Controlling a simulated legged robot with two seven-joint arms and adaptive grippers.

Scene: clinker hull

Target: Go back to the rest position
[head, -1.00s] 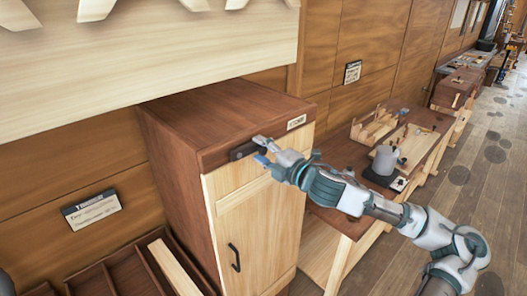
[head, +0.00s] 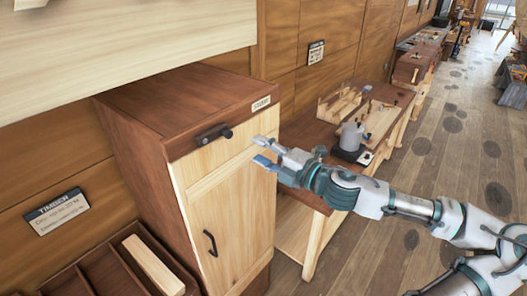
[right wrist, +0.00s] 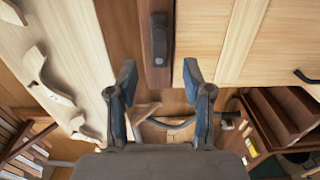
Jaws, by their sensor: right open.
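My right gripper (head: 264,152) is open and empty in the head view, in front of the upper part of a wooden cabinet. The dark handle (right wrist: 159,40) shows beyond the fingertips there. My left gripper is not in view.
The cabinet (head: 225,190) has a pale door with a black pull (head: 210,242). A workbench (head: 300,133) with a grey pot (head: 352,136) stands behind my right arm. A timber tray (head: 110,272) is at lower left. Open floor (head: 440,170) lies to the right.

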